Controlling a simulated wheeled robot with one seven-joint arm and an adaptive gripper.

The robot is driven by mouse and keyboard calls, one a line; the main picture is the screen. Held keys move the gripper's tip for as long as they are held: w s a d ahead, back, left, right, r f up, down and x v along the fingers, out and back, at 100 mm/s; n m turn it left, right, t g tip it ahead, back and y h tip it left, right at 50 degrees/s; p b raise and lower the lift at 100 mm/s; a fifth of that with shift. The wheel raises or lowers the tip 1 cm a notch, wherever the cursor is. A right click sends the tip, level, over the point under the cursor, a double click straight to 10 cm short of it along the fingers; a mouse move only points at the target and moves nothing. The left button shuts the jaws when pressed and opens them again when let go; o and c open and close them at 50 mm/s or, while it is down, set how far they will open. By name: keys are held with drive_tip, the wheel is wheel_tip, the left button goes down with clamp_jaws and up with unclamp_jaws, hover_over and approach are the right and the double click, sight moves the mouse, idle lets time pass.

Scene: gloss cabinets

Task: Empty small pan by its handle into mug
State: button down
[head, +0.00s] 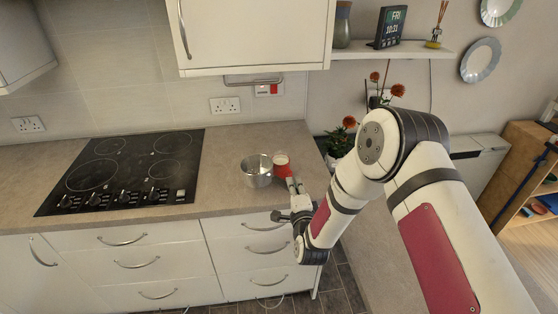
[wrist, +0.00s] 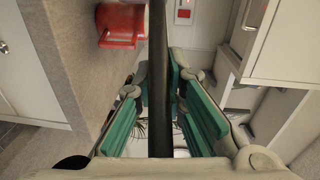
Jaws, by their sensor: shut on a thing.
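The small pan (head: 257,172) is a silver metal pan, in the head view just left of the mug and close beside it; I cannot tell whether it touches the counter. The red mug (head: 282,170) with a pale top stands on the counter near its right end. It also shows in the wrist view (wrist: 123,30), at the upper left, with its handle. My gripper (head: 295,187) is at the counter's front right edge. In the wrist view its green fingers are shut on the pan's dark handle (wrist: 159,60). The pan's bowl is out of the wrist view.
A black hob (head: 125,172) lies left of the pan, with bare counter (head: 222,180) between. A wall cabinet (head: 255,35) hangs above. A plant with orange flowers (head: 342,135) stands right of the counter's end. A shelf (head: 390,50) with a clock is on the wall.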

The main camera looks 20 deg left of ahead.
drive_tip(key=shift+w+r, duration=0.15)
drive_tip(key=shift+r, duration=0.1)
drive_tip(key=shift+r+p, duration=0.55)
drive_tip(key=shift+r, duration=0.9)
